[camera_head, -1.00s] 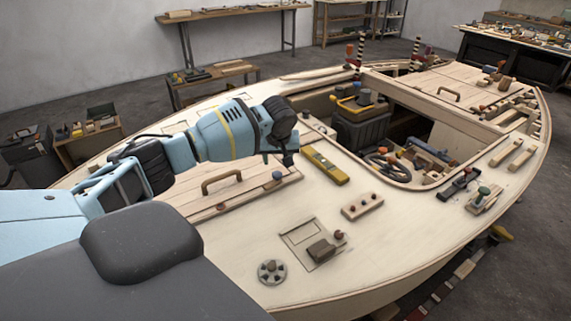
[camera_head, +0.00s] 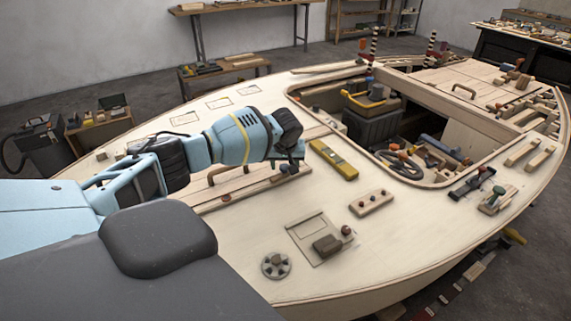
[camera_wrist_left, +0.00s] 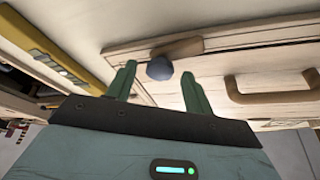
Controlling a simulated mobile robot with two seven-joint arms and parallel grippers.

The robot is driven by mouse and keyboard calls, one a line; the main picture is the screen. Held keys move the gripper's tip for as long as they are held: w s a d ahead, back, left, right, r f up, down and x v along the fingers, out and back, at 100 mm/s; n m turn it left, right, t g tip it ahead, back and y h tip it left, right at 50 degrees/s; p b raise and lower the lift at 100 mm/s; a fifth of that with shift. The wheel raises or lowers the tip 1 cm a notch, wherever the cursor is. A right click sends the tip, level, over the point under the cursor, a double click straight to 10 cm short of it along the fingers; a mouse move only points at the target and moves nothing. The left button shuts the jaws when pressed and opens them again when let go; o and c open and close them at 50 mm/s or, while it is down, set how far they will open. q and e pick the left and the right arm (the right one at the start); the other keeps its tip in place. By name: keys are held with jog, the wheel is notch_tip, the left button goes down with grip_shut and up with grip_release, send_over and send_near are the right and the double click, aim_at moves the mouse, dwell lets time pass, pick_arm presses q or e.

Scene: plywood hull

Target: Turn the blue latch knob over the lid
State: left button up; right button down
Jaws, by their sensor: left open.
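The blue latch knob (camera_wrist_left: 159,69) is a small rounded blue knob on a wooden latch bar (camera_wrist_left: 185,47) in the left wrist view. The latch lies at the edge of the wooden lid (camera_wrist_left: 292,62), which carries a curved wooden handle (camera_wrist_left: 270,88). In the head view, the lid (camera_head: 232,196) lies partly behind my left arm. My left gripper (camera_head: 287,161) is over the knob end of the lid, hiding most of the knob there. In the wrist view, the open green fingers (camera_wrist_left: 158,78) stand on either side of the knob; contact cannot be told. My right gripper is not in view.
A yellow level (camera_head: 333,159) lies on the deck just right of the gripper. A pegged wooden block (camera_head: 371,202), a hatch panel (camera_head: 319,238) and a round grey fitting (camera_head: 276,265) lie nearer. The open cockpit holds a black box (camera_head: 371,122). Bare deck surrounds these.

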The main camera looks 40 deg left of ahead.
pick_arm(q)
jog(key=c, duration=1)
